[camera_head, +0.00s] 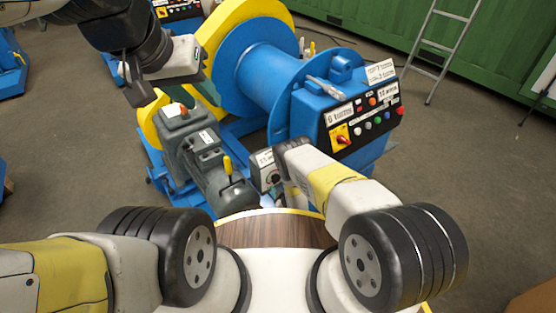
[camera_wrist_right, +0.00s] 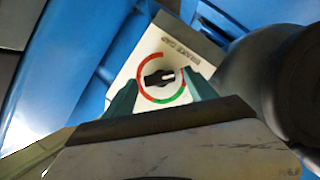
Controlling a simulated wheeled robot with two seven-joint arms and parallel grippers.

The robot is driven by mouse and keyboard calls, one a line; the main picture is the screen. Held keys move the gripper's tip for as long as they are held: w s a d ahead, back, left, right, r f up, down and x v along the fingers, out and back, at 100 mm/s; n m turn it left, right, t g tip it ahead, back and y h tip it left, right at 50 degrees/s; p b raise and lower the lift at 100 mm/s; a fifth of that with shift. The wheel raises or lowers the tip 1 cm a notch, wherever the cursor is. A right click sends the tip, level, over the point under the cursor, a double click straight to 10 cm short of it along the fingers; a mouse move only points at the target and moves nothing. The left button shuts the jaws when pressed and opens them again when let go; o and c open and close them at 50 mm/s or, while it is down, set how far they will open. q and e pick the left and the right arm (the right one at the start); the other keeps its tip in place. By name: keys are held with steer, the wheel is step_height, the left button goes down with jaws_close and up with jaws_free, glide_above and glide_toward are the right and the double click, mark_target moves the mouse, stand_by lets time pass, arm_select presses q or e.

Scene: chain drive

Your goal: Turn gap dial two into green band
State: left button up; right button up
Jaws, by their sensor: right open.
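A gap dial shows in the right wrist view: a black knob (camera_wrist_right: 158,79) on a pale plate labelled like "BRAKE GAP", ringed by a red arc with a green part at the lower right. A white mark on the knob faces right; exactly where it reads on the arc is unclear. In the head view the dial (camera_head: 272,178) sits on a small grey box beside the grey motor. My right gripper (camera_wrist_right: 162,90) is open, its two fingers on either side of the knob; contact cannot be told. My left gripper (camera_head: 136,84) hangs above the machine's left side, its jaws unclear.
The blue winch drum (camera_head: 268,75) and a control box (camera_head: 340,115) with buttons stand behind and right of the dial. The grey motor (camera_head: 205,160) with a yellow lever is close on its left. A ladder (camera_head: 447,55) leans at the back. Floor at right is free.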

steer(key=shift+w+a+f, duration=0.15)
steer(key=shift+w+a, duration=0.05)
steer(key=shift+w, duration=0.4)
steer(key=c, duration=1.4)
steer(key=shift+m, duration=0.3)
